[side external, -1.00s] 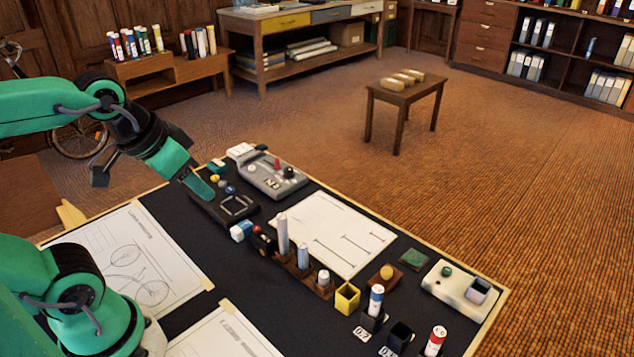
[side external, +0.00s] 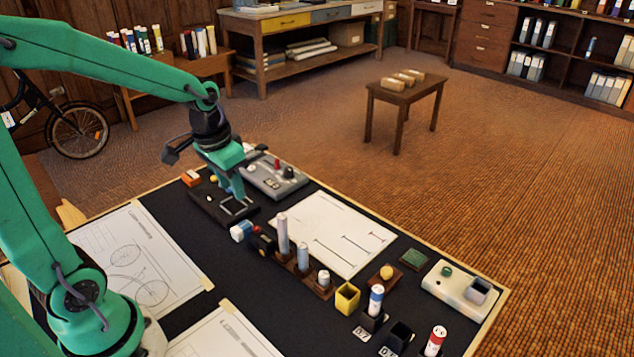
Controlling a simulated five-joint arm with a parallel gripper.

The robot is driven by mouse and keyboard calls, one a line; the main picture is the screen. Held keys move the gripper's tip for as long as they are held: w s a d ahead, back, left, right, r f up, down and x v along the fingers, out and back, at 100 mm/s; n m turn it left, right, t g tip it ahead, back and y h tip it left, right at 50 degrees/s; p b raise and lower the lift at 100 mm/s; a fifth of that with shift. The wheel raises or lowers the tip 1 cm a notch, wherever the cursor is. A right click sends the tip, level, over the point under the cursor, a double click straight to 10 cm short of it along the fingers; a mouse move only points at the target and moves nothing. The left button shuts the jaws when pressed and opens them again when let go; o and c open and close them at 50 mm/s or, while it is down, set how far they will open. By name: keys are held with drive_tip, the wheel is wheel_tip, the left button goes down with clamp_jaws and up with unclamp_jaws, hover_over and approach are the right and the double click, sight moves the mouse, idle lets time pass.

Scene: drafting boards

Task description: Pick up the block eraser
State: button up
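A small blue-and-white block (side external: 242,231), which looks like the block eraser, lies on the black mat (side external: 185,262) beside a dark cylinder-like piece (side external: 263,241). My gripper (side external: 235,192) points down above the dark tray with a pale square outline (side external: 213,208), behind and slightly left of the block. It is apart from the block. Its green fingers overlap in this view, so the gap between them is unclear, and nothing shows held in them.
A wooden rack with upright white cylinders (side external: 283,235) stands right of the block. A grey control box (side external: 275,178) is behind my gripper. An orange block (side external: 190,178) lies at the back left. A yellow cup (side external: 347,298) stands farther right. White drawing sheets (side external: 335,235) lie flat.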

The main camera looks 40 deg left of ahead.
drive_tip(key=g, duration=0.2)
hover_over(243, 225)
drive_tip(key=f, duration=0.8)
drive_tip(key=shift+s+f, duration=0.25)
drive_tip(key=shift+f, duration=0.05)
drive_tip(key=shift+w+f, duration=0.15)
drive_tip(key=shift+f, duration=3.75)
drive_tip(key=c, duration=0.8)
